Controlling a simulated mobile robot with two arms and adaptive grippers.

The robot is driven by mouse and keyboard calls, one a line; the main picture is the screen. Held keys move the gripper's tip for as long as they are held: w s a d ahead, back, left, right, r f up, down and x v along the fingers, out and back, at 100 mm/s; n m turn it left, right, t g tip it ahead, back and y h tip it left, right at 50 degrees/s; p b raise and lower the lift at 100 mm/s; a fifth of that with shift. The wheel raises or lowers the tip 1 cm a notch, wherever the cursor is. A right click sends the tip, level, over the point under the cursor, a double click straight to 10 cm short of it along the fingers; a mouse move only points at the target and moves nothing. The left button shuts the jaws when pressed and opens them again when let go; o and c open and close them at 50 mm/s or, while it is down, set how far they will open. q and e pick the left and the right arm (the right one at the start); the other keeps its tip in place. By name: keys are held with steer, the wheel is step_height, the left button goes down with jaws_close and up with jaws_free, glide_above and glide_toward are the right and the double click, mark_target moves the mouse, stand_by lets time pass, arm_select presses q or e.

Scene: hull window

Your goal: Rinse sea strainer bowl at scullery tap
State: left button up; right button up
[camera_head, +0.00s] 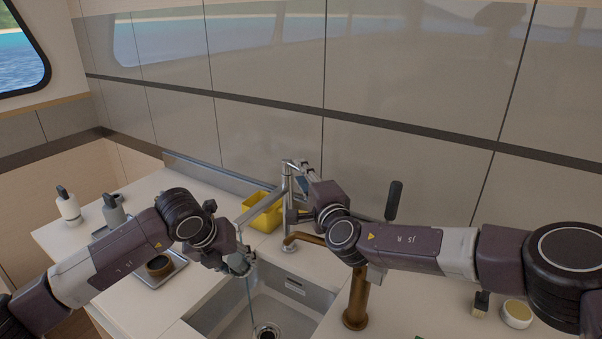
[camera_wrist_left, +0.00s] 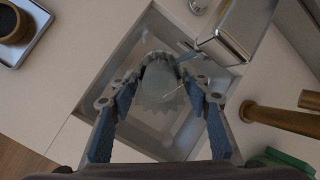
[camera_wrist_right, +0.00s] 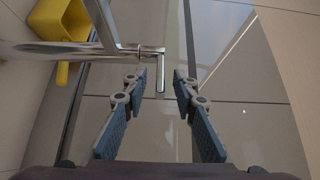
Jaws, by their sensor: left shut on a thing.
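The sea strainer bowl (camera_wrist_left: 162,85), grey with a toothed rim, is between the fingers of my left gripper (camera_wrist_left: 160,78). In the head view my left gripper (camera_head: 240,263) holds it over the sink (camera_head: 290,310), and the bowl is mostly hidden there. A thin stream of water (camera_head: 249,287) falls beside the gripper from the chrome tap (camera_head: 287,187). My right gripper (camera_head: 297,170) is up at the top of the tap. In the right wrist view its fingers (camera_wrist_right: 159,80) are apart, with the tap's lever (camera_wrist_right: 160,72) just beyond and between the tips.
A yellow caddy (camera_head: 262,212) stands behind the sink. A bronze tap (camera_head: 355,295) stands at the sink's right, with a brush (camera_head: 481,304) and a small pot (camera_head: 517,314) farther right. A tray (camera_head: 178,262) with a brown cup (camera_head: 159,266) and two bottles are on the left counter.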

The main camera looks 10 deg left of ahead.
steer(key=shift+w+a, duration=0.35)
steer(key=shift+w, duration=0.25)
steer(key=shift+c, duration=0.6)
jaws_close()
